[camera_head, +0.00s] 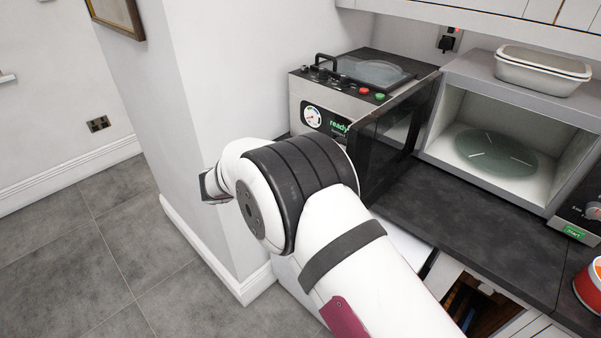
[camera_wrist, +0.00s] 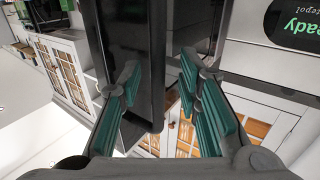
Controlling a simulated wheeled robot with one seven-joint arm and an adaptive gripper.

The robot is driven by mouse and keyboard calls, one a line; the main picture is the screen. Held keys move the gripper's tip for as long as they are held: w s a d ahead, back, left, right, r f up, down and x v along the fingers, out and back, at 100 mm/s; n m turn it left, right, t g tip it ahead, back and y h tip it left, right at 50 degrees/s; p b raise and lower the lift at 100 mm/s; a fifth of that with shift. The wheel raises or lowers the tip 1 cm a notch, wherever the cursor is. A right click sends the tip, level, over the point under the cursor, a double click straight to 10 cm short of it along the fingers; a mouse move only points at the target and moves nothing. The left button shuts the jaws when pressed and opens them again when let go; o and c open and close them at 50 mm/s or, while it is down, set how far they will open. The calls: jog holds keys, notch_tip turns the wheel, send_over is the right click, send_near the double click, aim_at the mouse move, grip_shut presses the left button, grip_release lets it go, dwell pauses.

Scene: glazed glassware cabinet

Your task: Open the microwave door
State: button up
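The microwave (camera_head: 480,185) stands on the dark counter at right in the head view. Its front faces me, and its lit white cavity with a round glass plate (camera_head: 496,152) shows. Its dark glass door (camera_head: 392,137) is swung wide open to the left, beside a second appliance. My gripper is hidden behind my arm in the head view. In the wrist view, my gripper (camera_wrist: 160,85) has its green-padded fingers apart. The dark door panel (camera_wrist: 133,45) hangs between and beyond them; I cannot tell whether they touch it.
A steel appliance (camera_head: 330,100) with a gauge and buttons stands left of the door. A white dish (camera_head: 541,72) sits on the microwave. A red pot (camera_head: 592,285) is at the right edge. A wall corner (camera_head: 215,150) rises left of my arm.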

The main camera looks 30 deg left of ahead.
jog(key=v, duration=1)
